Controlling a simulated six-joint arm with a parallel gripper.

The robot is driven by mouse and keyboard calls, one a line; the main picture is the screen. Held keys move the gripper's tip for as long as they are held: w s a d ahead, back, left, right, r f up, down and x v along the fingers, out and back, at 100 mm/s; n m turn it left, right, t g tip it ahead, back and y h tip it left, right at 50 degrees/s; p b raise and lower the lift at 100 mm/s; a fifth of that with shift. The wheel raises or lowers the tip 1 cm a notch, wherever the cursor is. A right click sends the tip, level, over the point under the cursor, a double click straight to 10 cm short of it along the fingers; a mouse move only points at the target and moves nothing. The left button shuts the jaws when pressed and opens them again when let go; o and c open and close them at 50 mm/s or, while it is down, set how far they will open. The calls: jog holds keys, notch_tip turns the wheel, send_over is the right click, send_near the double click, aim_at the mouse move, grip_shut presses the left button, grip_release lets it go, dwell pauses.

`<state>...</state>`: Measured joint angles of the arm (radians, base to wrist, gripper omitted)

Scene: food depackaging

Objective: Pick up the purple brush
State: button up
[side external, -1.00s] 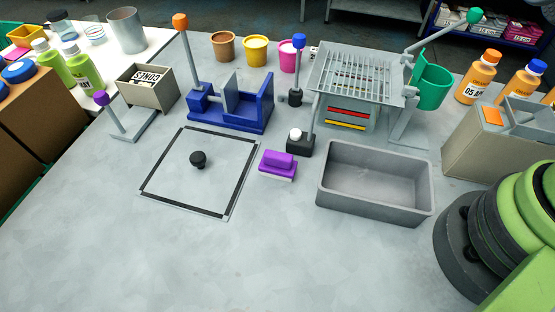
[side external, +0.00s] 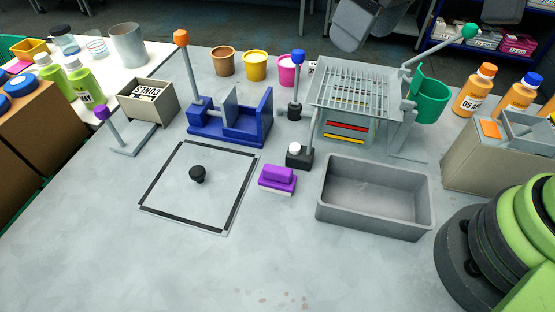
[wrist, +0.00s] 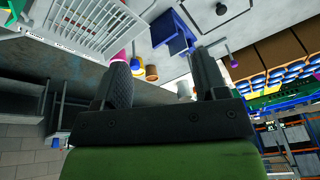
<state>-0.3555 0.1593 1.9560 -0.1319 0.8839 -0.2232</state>
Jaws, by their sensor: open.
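The purple brush (side external: 277,179) lies on the grey table in the side view, purple handle block up with a pale strip along its bottom edge. It sits between the black-outlined square and the grey bin, with nothing touching it. My gripper (wrist: 160,62) shows in the wrist view with its two dark fingers spread wide and nothing between them. I cannot make out the brush in the wrist view.
The outlined square (side external: 232,196) with a black knob (side external: 197,174) is left. A blue fixture (side external: 262,112) and a grated stand (side external: 385,95) stand farther back. The front table is clear.

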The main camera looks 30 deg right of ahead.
jog(key=w+a+f+n+g+h, duration=0.1)
jog(key=w+a+f+n+g, duration=0.2)
jog(key=a+f, duration=0.55)
jog(key=n, duration=0.3)
send_over(277, 169)
jog(key=shift+h, duration=0.4)
jog(key=f, duration=0.6)
jog(key=shift+d+f, duration=0.15)
jog(key=shift+d, duration=0.05)
notch_tip(277, 169, down, 4)
jog(key=shift+s+f, duration=0.1)
jog(key=shift+f, duration=0.15)
jog(key=f, duration=0.5)
jog(key=shift+a+f, duration=0.2)
jog(key=shift+f, duration=0.2)
jog(key=shift+c, duration=0.2)
jog(key=c, duration=1.1)
jog(key=shift+o, duration=0.2)
jog(key=shift+r, duration=0.15)
notch_tip(277, 169, up, 10)
jog(key=shift+f, duration=0.1)
